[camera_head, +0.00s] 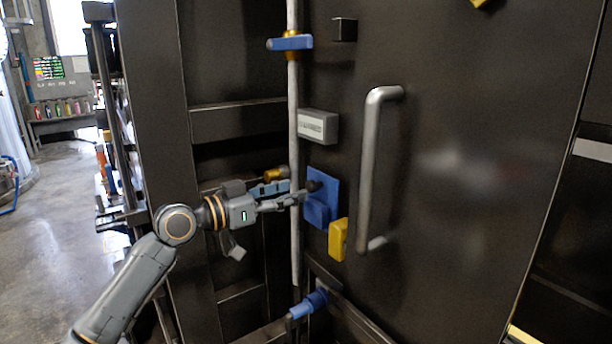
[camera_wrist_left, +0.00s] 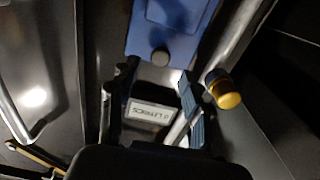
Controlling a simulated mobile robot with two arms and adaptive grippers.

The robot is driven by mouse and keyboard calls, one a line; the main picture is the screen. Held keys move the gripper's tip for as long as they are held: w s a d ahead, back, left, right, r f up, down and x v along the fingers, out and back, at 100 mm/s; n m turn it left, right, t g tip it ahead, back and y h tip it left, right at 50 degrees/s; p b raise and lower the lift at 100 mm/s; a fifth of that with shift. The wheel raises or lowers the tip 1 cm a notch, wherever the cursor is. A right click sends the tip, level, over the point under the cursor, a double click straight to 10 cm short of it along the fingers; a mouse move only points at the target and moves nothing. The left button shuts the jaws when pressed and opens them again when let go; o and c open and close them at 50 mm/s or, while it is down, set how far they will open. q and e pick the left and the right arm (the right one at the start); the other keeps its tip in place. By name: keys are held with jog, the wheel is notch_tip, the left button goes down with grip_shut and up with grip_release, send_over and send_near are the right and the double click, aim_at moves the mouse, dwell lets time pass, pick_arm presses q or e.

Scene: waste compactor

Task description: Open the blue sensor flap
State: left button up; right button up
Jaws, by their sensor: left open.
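The blue sensor flap (camera_head: 319,212) sits on the dark machine door, left of the long handle, with a dark round knob (camera_head: 313,185) on it. In the left wrist view the blue flap (camera_wrist_left: 172,43) fills the top middle, and its knob (camera_wrist_left: 160,57) points toward the camera. My left gripper (camera_head: 288,197) is at the flap's left side, beside the vertical grey pipe. In the wrist view its two fingers (camera_wrist_left: 152,95) are spread apart with nothing held between them; the knob appears just beyond them. Contact with the flap cannot be told. My right gripper is not in view.
The vertical grey pipe (camera_head: 293,120) carries a blue valve lever (camera_head: 290,43) and runs close to my left gripper. A grey labelled box (camera_head: 317,126) is above the flap. A yellow block (camera_head: 338,240) is below right. The metal door handle (camera_head: 370,165) stands out farther right.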

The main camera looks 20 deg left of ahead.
aim_at(308, 187)
pick_arm(q)
jog(key=p+x, duration=0.1)
jog(key=x, duration=0.3)
jog(key=shift+r, duration=0.1)
jog(key=shift+w+d+p, duration=0.3)
jog(key=shift+w+d, duration=0.05)
grip_shut()
